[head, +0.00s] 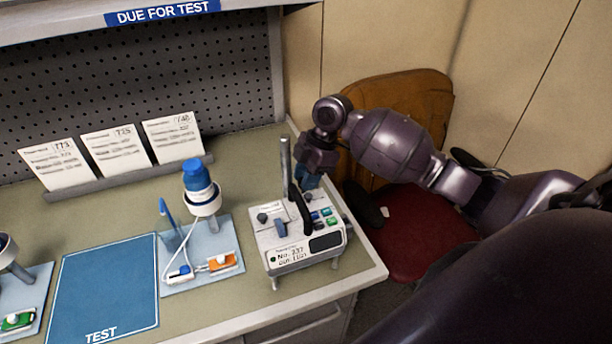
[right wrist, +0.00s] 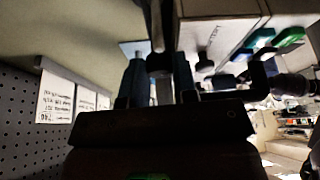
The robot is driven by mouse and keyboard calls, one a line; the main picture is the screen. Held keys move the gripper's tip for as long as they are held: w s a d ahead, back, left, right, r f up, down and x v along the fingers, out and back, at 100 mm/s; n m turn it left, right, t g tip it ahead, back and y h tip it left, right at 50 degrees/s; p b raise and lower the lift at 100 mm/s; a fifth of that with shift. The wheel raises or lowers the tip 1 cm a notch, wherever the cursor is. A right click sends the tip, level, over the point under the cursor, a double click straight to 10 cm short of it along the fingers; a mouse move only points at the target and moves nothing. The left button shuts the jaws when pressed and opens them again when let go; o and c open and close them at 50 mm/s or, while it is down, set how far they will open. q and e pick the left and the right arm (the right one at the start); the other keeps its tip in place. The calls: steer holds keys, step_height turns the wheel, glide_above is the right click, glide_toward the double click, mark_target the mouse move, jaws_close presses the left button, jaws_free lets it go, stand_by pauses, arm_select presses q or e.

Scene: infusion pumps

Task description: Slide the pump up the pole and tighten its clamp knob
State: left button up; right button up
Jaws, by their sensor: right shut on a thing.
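The pump (head: 290,256) is a pale box with a dark screen, coloured buttons and a label reading No. 237, at the bench's front right corner. Its pale side shows in the right wrist view (right wrist: 215,40). The grey pole (head: 285,160) rises upright behind it, and a black curved handle (head: 301,212) crosses its top. My right gripper (head: 309,181) is at the pump's back right. Its blue fingers (right wrist: 160,85) are shut on a narrow grey part beside the pump; I cannot tell whether this is the pole or the clamp. The clamp knob is not clearly visible. My left gripper is out of view.
A blue-capped bottle in a stand (head: 200,185) and an orange-and-white device (head: 222,262) are left of the pump. A blue TEST mat (head: 105,285) lies farther left. Cards (head: 115,150) stand before the pegboard (head: 130,80). A red-seated chair (head: 420,235) is beside the bench.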

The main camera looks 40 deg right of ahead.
steer(key=m+t, duration=0.1)
steer(key=m, duration=0.2)
steer(key=shift+s+m+h, duration=0.1)
steer(key=shift+m+h, duration=0.2)
steer(key=shift+m, duration=0.1)
steer(key=shift+m+t+h, duration=0.3)
steer(key=shift+m+t, duration=0.6)
steer(key=shift+m, duration=0.9)
steer(key=o, duration=0.7)
steer(key=shift+s, duration=0.1)
steer(key=shift+c, duration=0.2)
steer(key=shift+r, duration=0.1)
steer(key=v, duration=1)
steer(key=shift+r+b, duration=0.3)
steer(key=shift+r, duration=0.05)
